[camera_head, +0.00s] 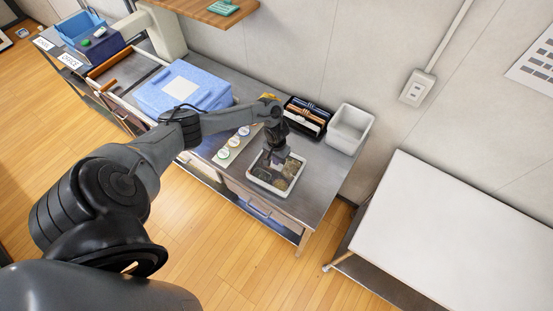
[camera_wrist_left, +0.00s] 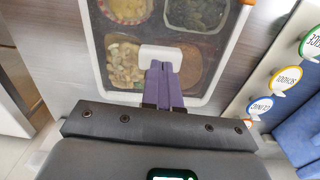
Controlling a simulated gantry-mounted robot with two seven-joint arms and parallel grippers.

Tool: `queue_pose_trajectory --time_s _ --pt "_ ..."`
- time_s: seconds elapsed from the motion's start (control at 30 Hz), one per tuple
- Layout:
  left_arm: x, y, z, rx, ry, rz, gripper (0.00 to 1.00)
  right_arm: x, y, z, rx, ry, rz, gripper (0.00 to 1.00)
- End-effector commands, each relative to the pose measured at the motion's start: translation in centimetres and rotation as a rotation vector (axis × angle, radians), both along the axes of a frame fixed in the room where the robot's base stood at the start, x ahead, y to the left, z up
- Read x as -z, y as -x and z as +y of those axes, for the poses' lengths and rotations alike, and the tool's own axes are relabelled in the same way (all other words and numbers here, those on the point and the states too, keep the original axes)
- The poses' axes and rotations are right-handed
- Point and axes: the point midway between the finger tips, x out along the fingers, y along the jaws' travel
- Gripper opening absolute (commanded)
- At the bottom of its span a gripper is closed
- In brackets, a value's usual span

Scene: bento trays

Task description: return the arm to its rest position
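My left arm reaches over the counter. Its gripper (camera_head: 275,160) points down at a white-rimmed bento tray (camera_head: 291,186) near the counter's right end. In the left wrist view, the two gripper fingers (camera_wrist_left: 160,80) lie close together. Their tips overlap a small white piece (camera_wrist_left: 160,53) at the middle of the tray, which also shows there (camera_wrist_left: 226,75). I cannot tell whether the fingers touch or hold this piece. Several foods lie in the tray's compartments, seemingly under a clear cover. My right gripper is not in view.
Round tags (camera_head: 234,141) stand left of the tray. A black holder (camera_head: 308,118) and an empty white bin (camera_head: 350,128) stand behind it. A blue box (camera_head: 184,90) sits farther left. A bare white table (camera_head: 455,235) is at right. A wooden shelf (camera_head: 203,9) juts out above.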

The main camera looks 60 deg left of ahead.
Motion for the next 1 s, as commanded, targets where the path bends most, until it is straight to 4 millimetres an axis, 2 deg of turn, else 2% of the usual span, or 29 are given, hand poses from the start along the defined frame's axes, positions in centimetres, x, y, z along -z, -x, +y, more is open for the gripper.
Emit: queue_pose_trajectory --time_s 0.47,1.0 --pt "0.1 0.0 0.0 0.000 0.000 0.000 0.00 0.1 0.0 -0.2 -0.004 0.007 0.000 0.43" --pt "1.2 0.0 0.0 -0.001 0.000 0.000 0.00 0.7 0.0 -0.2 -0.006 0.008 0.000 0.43"
